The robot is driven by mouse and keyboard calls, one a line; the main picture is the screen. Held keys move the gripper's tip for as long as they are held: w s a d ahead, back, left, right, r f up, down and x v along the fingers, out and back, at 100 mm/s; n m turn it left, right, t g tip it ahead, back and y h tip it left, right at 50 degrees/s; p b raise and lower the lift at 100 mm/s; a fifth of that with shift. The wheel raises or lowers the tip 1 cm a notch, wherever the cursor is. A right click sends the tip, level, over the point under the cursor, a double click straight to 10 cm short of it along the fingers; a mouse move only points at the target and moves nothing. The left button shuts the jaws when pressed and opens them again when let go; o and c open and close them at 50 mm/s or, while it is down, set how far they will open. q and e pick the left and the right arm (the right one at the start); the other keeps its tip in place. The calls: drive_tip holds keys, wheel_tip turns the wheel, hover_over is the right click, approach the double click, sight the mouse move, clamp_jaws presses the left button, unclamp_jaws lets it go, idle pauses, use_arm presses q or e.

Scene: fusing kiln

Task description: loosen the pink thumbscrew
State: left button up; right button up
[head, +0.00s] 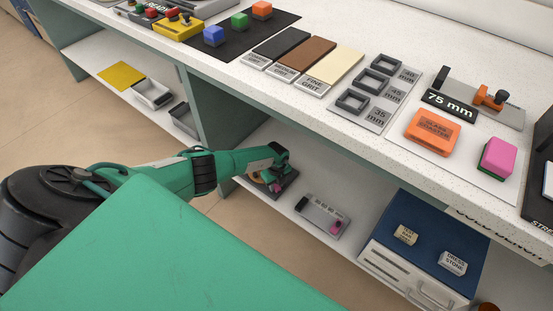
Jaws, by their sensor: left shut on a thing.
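My right gripper is not in view.
The worktop above holds a row of grit blocks (306,58), an orange coaster block (432,133) and a pink block (497,158). Its front edge overhangs the shelf. A blue-topped drawer box (428,236) stands right on the shelf. A green upright (218,105) is behind my arm.

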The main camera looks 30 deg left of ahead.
use_arm(q)
drive_tip(key=shift+s+n+p, duration=0.1)
drive_tip(key=shift+n+p, duration=0.85)
drive_tip(key=shift+n, duration=1.05)
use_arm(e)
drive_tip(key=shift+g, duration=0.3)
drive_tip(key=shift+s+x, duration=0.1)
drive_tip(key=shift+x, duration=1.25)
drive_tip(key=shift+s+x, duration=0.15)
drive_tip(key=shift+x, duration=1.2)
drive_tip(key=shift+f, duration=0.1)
use_arm(q)
drive_tip(key=o, duration=1)
drive_tip(key=shift+f, duration=0.1)
